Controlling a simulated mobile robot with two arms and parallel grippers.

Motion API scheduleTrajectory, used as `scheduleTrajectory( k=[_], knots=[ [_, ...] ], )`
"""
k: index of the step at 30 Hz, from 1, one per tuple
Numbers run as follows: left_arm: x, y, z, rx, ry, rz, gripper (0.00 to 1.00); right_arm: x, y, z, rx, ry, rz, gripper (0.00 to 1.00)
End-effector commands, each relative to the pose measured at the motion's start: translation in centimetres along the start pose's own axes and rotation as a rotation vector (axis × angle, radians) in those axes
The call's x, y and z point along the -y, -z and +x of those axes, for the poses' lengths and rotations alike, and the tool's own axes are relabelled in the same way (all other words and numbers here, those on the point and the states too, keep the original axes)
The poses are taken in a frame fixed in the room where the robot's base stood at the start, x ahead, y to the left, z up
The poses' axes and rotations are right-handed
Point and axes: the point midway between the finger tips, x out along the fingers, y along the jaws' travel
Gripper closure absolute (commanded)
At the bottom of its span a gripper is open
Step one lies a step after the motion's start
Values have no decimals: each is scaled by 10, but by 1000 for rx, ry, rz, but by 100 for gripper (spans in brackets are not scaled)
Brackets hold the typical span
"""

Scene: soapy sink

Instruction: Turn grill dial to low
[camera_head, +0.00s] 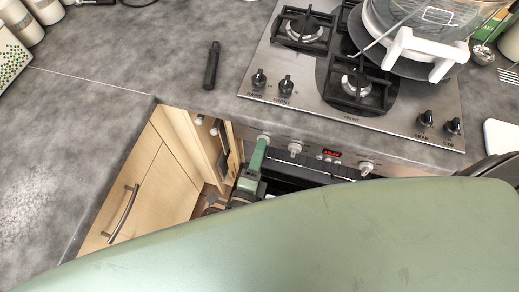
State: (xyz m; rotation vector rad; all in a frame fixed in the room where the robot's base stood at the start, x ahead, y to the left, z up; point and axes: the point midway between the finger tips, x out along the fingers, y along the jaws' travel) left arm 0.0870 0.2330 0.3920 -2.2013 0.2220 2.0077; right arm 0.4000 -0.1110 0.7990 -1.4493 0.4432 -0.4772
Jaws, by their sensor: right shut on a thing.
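The oven's front panel (312,152) lies under the worktop edge, with light knobs in a row. The leftmost dial (263,138) is at the tip of my right gripper (260,149). A middle dial (295,149) and a right dial (366,167) stand free. My right gripper reaches up from below, its green finger on the leftmost dial, shut on it. The panel's markings and the dial's pointer are too small to read, so I cannot tell its setting or confirm from labels that it is the grill dial. My left gripper is not in view.
A gas hob (350,115) with black knobs carries a large lidded pot (420,35) at the back right. A black lighter-like object (212,66) lies on the grey worktop (120,60). An open cupboard door (203,140) stands left of my right gripper.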

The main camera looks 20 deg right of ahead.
Motion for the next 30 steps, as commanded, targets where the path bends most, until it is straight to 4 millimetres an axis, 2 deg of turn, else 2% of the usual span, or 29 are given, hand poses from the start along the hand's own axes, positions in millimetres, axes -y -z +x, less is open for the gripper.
scheduleTrajectory(
  k=[15, 30],
  knots=[
    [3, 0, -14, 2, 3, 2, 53, 0, 0, -1, -1, -2, 433, 100],
    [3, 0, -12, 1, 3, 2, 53, -2, 0, -1, -1, -1, 908, 100]
  ],
)
